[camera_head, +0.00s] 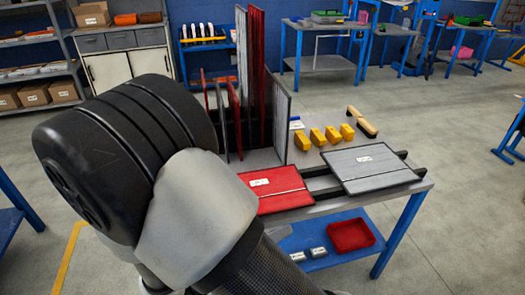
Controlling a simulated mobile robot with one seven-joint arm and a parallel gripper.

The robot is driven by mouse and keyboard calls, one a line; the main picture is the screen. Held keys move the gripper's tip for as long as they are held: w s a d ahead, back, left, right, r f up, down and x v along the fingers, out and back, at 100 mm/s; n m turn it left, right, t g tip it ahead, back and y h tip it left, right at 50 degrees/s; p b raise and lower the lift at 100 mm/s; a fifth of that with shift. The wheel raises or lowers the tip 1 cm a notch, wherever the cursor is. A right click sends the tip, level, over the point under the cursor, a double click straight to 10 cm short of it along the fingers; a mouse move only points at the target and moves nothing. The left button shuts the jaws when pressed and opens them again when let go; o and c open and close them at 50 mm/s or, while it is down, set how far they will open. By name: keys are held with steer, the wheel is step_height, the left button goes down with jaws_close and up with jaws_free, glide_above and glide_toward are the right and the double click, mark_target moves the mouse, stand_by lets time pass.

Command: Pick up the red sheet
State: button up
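A red sheet (285,182) with a white label lies flat on the near left part of the table (330,206). My arm is close to its left side and may hide part of it. More red sheets (255,85) stand upright among grey ones in a rack behind it, with smaller red panels (234,108) at the rack's left. My arm fills the left foreground; my gripper is not in view, so its state and what it holds cannot be seen.
A grey labelled sheet (370,170) lies on black rails to the right of the red one. Several yellow blocks (332,135) and a wooden-handled tool (362,122) lie behind. A red bin (351,236) sits on the blue lower shelf.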

steer(key=s+a+f+n+t+y+b, duration=0.25)
steer(key=a+f+n+t+y, duration=0.4)
steer(key=a+f+n, duration=0.45)
steer(key=shift+w+d+f+n+t+b, duration=0.1)
steer(key=shift+w+d+n+b, duration=0.5)
steer(key=shift+w, duration=2.3)
steer(key=shift+w+d+f+n+t+b, duration=0.15)
steer(key=shift+w+d+b, duration=0.85)
steer(key=shift+w, duration=1.95)
steer(key=shift+w+d+r+n+b, duration=0.1)
steer(key=shift+w+d+n+b, duration=0.25)
steer(key=shift+w+d, duration=1.8)
steer(key=shift+w+a, duration=0.75)
steer(key=shift+a, duration=0.05)
steer(key=shift+c, duration=0.2)
jaws_close()
